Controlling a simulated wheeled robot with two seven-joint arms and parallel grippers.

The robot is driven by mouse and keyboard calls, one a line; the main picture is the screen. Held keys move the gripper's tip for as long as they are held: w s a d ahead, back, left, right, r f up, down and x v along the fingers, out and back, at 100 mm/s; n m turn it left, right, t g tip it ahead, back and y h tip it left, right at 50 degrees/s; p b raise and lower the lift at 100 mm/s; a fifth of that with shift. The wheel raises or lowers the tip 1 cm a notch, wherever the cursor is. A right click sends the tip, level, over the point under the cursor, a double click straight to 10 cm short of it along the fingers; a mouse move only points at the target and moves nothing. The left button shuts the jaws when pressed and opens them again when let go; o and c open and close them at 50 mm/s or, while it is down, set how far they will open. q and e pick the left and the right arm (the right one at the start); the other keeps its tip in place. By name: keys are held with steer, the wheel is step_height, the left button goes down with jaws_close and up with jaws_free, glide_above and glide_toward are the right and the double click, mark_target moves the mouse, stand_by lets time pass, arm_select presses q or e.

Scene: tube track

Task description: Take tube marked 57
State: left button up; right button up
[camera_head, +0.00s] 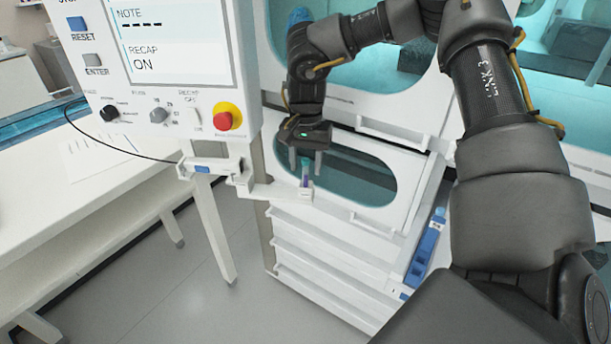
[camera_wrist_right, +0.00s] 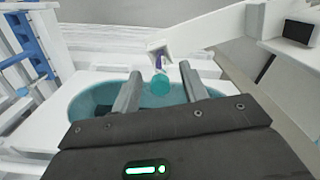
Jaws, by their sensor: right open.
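A small tube with a teal cap and a purple part (camera_head: 305,174) stands in a white holder (camera_head: 299,194) at the end of a white arm below the control panel. The tube also shows in the right wrist view (camera_wrist_right: 160,82), its cap between the fingers. No number can be read on it. My right gripper (camera_head: 305,164) points down over the tube, its two fingers apart on either side of the cap; it also shows in the right wrist view (camera_wrist_right: 161,78). I cannot tell whether a finger touches the tube. My left gripper is not in view.
The control panel (camera_head: 180,60) with a red knob (camera_head: 227,115) stands left of the gripper. A white cabinet (camera_head: 335,255) with an oval teal window lies behind the tube. A blue rack (camera_head: 424,252) is at the right. A white table (camera_head: 70,210) fills the left.

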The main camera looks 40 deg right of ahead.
steer(key=c, duration=0.7)
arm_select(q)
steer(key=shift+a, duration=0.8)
arm_select(e)
steer(key=shift+r, duration=0.1)
steer(key=shift+c, duration=1.1)
